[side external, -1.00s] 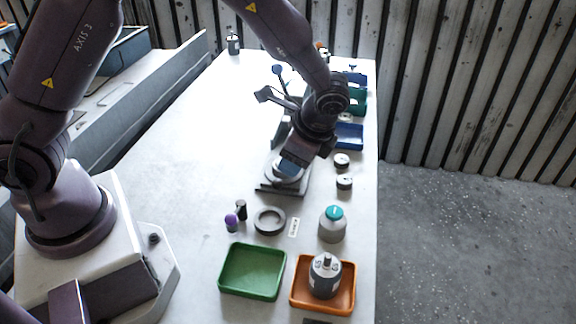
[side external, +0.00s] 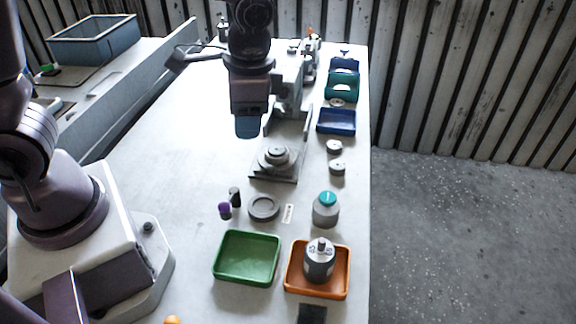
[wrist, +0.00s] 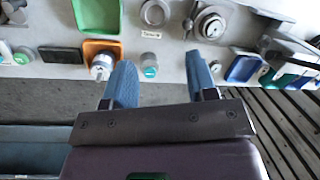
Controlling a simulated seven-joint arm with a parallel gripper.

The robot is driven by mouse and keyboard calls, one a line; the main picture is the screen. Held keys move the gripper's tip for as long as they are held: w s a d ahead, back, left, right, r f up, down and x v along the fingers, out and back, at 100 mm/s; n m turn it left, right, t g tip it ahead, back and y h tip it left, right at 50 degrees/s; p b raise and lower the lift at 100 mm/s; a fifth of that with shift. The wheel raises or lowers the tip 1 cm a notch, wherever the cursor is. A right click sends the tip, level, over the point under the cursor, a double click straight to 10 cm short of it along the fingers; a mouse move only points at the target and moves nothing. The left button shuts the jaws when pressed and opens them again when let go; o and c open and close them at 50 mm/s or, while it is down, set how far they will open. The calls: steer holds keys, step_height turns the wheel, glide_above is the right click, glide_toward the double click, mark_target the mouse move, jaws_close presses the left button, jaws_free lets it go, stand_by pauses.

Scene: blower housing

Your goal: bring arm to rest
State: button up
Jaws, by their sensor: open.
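My gripper (side external: 248,128) hangs in the air above the far half of the table, left of the press-like fixture (side external: 276,158). In the wrist view my gripper (wrist: 160,88) shows two blue fingers spread apart with nothing between them. The fixture, a grey base with a round part on it, stands clear of the fingers; it also shows in the wrist view (wrist: 212,24). My arm reaches in from above, and its upper links are partly out of the side view.
A green tray (side external: 247,258) and an orange tray (side external: 330,292) holding a grey motor-like part (side external: 319,260) stand at the near end. A teal-capped bottle (side external: 326,210), a grey ring (side external: 264,207) and blue bins (side external: 336,122) stand around. The table's left middle is bare.

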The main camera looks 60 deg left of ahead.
steer(key=s+a+r+n+t+h, duration=0.2)
steer(key=s+r+n+t, duration=0.3)
steer(key=s+r, duration=0.5)
step_height(320, 180, up, 2)
steer(key=shift+a+r+t, duration=0.1)
steer(key=shift+a+t, duration=0.4)
steer(key=shift+a, duration=0.15)
